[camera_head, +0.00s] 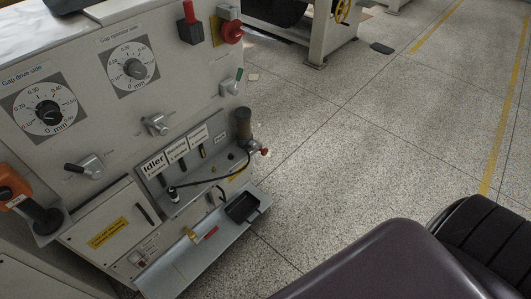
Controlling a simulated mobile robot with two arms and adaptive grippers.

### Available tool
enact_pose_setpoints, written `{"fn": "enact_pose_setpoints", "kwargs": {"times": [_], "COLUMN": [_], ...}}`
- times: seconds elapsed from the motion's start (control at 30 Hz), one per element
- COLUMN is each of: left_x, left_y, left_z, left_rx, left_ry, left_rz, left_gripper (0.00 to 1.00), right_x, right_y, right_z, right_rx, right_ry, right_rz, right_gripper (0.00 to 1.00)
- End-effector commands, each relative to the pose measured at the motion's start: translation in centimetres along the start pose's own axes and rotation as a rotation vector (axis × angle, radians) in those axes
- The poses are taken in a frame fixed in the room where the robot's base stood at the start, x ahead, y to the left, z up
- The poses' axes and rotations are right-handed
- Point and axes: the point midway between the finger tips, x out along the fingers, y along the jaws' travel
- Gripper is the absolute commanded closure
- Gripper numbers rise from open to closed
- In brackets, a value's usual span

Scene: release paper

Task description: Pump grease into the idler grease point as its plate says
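The Idler plate (154,165) is the leftmost of three white plates on a recessed panel low on the machine's front; its small second line is too small to read surely. Below it, a dark fitting with a pale ring (173,194) stands at the end of a black hose (210,181). I cannot tell whether it is coupled to a grease point. The hose curves right towards a dark olive cylinder (243,122), apparently the grease pump, near a red knob (264,152). Neither gripper is in view.
Two dials (48,112) and several levers are on the panel above. A tray (185,266) below holds a red-handled tool (205,235) and a black bin (242,207). An orange and black device (30,203) is at far left.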

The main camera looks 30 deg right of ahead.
Motion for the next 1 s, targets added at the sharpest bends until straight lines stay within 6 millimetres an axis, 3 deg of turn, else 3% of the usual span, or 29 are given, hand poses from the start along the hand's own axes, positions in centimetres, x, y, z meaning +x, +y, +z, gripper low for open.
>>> {"fn": "enact_pose_setpoints", "kwargs": {"times": [0.23,0.63,1.0], "left_x": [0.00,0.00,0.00], "left_y": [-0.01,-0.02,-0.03], "left_z": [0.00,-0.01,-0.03], "left_rx": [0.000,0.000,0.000], "left_ry": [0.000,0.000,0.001], "left_rz": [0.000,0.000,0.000], "left_gripper": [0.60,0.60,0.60], "right_x": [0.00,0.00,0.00], "right_y": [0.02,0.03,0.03], "right_z": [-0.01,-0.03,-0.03], "right_rx": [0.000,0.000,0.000], "right_ry": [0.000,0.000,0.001], "right_rz": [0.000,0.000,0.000], "right_gripper": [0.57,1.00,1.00]}}
